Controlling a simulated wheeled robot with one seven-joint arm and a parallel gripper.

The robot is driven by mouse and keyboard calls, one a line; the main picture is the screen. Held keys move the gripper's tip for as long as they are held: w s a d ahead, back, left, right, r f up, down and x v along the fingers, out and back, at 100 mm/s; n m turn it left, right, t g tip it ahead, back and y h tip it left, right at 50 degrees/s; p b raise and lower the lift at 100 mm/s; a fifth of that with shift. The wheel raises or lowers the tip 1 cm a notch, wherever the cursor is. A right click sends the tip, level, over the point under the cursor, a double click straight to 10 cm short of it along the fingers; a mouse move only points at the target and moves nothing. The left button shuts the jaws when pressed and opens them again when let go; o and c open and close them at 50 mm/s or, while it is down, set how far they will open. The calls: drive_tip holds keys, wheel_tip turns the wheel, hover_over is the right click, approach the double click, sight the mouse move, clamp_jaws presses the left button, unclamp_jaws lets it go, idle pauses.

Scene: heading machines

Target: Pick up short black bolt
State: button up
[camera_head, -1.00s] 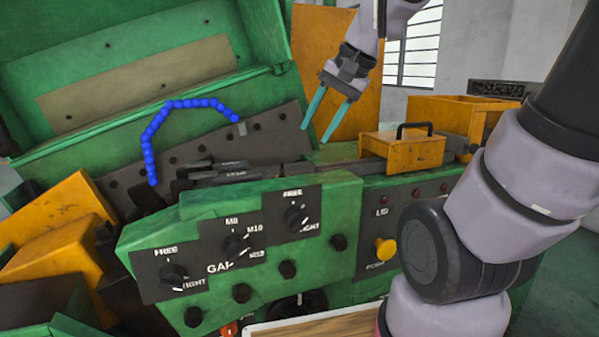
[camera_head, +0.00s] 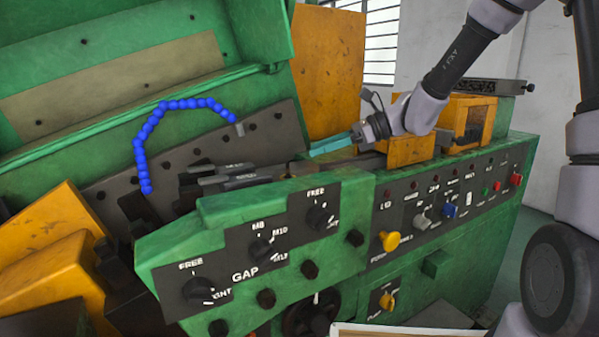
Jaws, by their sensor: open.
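My gripper (camera_head: 314,149) has two teal fingers and lies almost level, pointing left, over the dark rail area of the green heading machine (camera_head: 250,210). The fingers overlap in this view, with no object visible between them, and they are open. I cannot pick out a short black bolt with certainty. Several dark bolt heads (camera_head: 254,126) sit on the grey back plate, and black round knobs (camera_head: 310,270) stick out below the GAP dials. The spot just beneath the fingertips is too dark and small to make out.
A blue segmented hose (camera_head: 187,104) arches over the back plate, left of the fingers. A raised green lid (camera_head: 150,35) is at the back left. A button panel (camera_head: 450,205) spans the right front.

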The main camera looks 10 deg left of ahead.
sight(288, 170)
drive_tip(key=x, duration=0.9)
drive_tip(key=shift+f, duration=0.35)
drive_tip(key=shift+c, duration=0.4)
clamp_jaws()
